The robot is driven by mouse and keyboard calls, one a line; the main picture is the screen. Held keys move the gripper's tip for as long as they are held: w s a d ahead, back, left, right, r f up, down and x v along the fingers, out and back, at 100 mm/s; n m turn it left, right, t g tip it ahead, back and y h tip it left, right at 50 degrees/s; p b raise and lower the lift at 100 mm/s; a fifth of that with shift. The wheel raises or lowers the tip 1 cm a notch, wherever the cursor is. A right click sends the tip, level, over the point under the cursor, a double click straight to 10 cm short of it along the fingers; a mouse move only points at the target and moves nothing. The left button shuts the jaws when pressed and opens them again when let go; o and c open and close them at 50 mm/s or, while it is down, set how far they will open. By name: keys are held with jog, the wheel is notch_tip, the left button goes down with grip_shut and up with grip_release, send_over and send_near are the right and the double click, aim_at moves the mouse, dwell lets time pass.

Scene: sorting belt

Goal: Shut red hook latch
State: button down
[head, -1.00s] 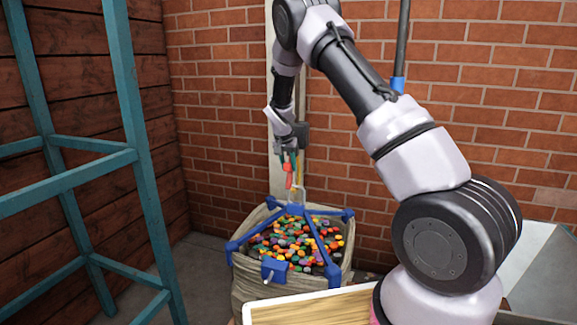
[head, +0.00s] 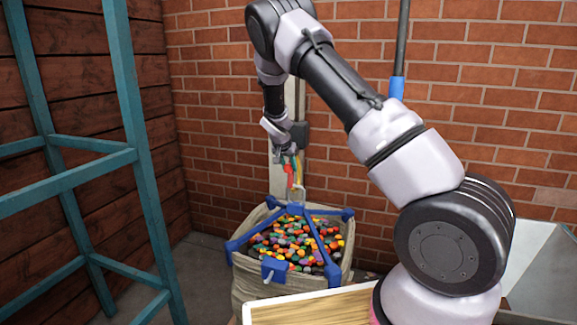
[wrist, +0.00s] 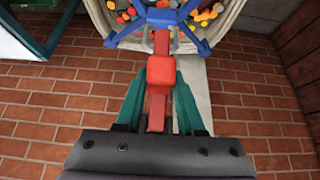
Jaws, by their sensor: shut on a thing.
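The red hook latch (head: 289,171) hangs above the bag of coloured pieces, by a metal loop on top of the blue frame (head: 294,209). In the wrist view the red latch (wrist: 161,72) runs from between my fingers toward the blue frame (wrist: 162,17). My gripper (head: 291,160) is shut on the red latch, with a teal finger on each side of it in the wrist view (wrist: 157,105). I cannot tell whether the hook is closed around the loop.
The open bag (head: 246,287) is full of coloured pieces, under the blue frame with its several arms. A teal metal frame (head: 128,110) stands at the left. A wooden-topped tray (head: 310,309) is at the front. A brick wall (head: 210,110) is close behind.

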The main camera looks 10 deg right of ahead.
jog(key=shift+w+d+f+t+h, duration=0.1)
jog(key=shift+f+t+h, duration=0.5)
jog(key=shift+t, duration=0.2)
jog(key=shift+w+d+r+t, duration=0.1)
jog(key=shift+w+d+t, duration=0.05)
jog(key=shift+t, duration=0.15)
jog(key=c, duration=0.5)
grip_release()
jog(key=shift+r, duration=0.1)
jog(key=v, duration=1)
jog(key=shift+a+r, duration=0.2)
